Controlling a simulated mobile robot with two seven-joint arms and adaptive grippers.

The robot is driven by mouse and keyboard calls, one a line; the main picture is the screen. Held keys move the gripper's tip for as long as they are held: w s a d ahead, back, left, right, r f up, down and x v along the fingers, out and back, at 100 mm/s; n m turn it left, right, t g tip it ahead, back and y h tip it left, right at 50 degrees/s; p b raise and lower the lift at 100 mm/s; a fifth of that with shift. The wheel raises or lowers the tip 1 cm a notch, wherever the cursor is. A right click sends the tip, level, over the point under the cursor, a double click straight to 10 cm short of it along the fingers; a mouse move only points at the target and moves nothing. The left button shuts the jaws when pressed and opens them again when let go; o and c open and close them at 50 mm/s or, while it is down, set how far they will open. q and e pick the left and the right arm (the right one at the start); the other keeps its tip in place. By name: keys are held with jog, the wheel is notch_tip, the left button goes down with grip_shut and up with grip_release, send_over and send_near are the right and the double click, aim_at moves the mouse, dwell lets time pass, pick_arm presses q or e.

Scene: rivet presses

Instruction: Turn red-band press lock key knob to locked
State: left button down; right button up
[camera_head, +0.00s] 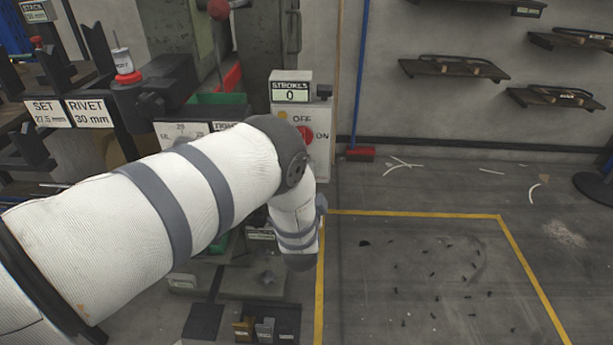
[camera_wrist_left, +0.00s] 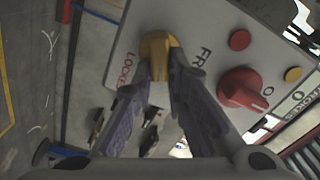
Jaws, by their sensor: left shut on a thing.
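The lock key knob (camera_wrist_left: 156,52) is yellow and sits on a grey panel (camera_wrist_left: 190,18) in the left wrist view. The word LOCKED is printed beside it at the lower left and FREE, partly hidden, at the right. My left gripper (camera_wrist_left: 160,72) is shut on the knob, one finger on each side. The fingers hide part of the knob, so its exact pointing is hard to tell. In the head view my left arm covers the gripper and the knob. My right gripper is in neither view.
A red knob (camera_wrist_left: 242,88), a red button (camera_wrist_left: 240,40) and a yellow button (camera_wrist_left: 292,74) stand near the fingers. In the head view a STROKES counter (camera_head: 290,92) reads 0. Yellow-lined floor (camera_head: 420,270) at the right is open, with small debris.

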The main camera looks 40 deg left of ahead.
pick_arm(q)
jog(key=m, duration=0.2)
jog(key=f+m+b, duration=0.1)
jog(key=m, duration=0.1)
jog(key=shift+m, duration=0.4)
dwell(0.4)
jog(key=c, duration=1.6)
grip_release()
jog(key=shift+r, duration=0.1)
jog(key=v, duration=1.2)
